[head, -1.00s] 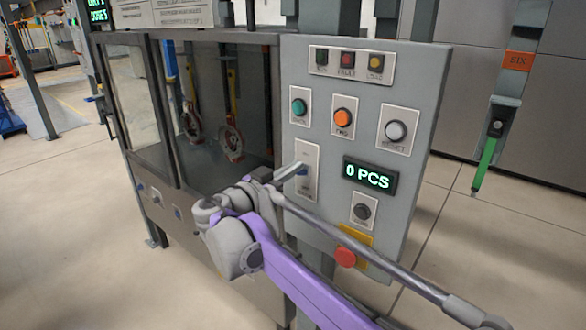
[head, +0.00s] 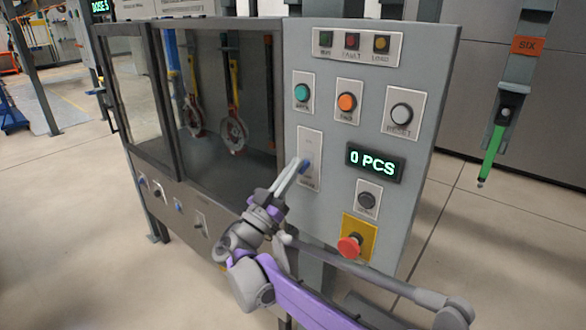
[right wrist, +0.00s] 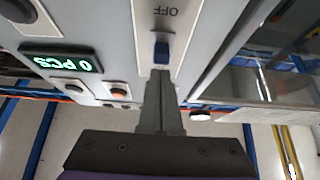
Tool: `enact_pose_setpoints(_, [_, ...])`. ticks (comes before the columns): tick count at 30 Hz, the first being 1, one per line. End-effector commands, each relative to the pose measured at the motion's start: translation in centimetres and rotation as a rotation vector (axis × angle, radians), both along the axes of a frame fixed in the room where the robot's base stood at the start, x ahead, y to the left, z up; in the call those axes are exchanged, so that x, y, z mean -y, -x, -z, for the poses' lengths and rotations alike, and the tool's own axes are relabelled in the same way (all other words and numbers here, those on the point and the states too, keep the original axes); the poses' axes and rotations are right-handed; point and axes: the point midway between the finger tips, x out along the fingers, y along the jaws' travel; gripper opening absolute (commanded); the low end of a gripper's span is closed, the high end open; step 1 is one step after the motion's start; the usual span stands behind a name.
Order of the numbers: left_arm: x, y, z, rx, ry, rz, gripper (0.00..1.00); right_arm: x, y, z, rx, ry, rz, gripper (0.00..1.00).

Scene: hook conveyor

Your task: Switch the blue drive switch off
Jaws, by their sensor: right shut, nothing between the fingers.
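The blue drive switch (head: 305,166) is a small lever on a pale upright plate on the grey control panel. In the right wrist view, the blue lever (right wrist: 161,50) shows just beyond my fingertips, with an upside-down OFF label on the plate above it in the picture. My right gripper (head: 298,163) is shut and empty, its fingers slanting up to the lever from the lower left. In the right wrist view, the fingers (right wrist: 160,80) point straight at the lever; whether they touch it I cannot tell. My left gripper is out of view.

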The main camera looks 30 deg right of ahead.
Motion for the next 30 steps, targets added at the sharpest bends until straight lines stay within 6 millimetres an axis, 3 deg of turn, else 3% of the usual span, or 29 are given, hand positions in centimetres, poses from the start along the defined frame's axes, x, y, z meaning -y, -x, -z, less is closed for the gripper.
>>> enact_pose_setpoints(8, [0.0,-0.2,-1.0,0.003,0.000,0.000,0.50,-0.3,0.0,-1.2,-0.001,-0.002,0.000,0.00])
enact_pose_setpoints(14, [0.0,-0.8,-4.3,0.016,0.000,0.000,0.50,-1.1,-0.1,-4.9,0.004,-0.001,0.003,0.00])
enact_pose_setpoints(15, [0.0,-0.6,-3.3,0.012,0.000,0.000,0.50,-2.1,0.2,-2.9,0.000,-0.001,-0.001,0.00])
enact_pose_setpoints(21, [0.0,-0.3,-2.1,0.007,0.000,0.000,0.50,-5.2,1.6,0.7,-0.002,-0.002,0.001,0.00])
enact_pose_setpoints(30, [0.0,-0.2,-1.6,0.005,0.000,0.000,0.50,-7.6,2.6,3.1,-0.001,-0.001,0.005,0.00])
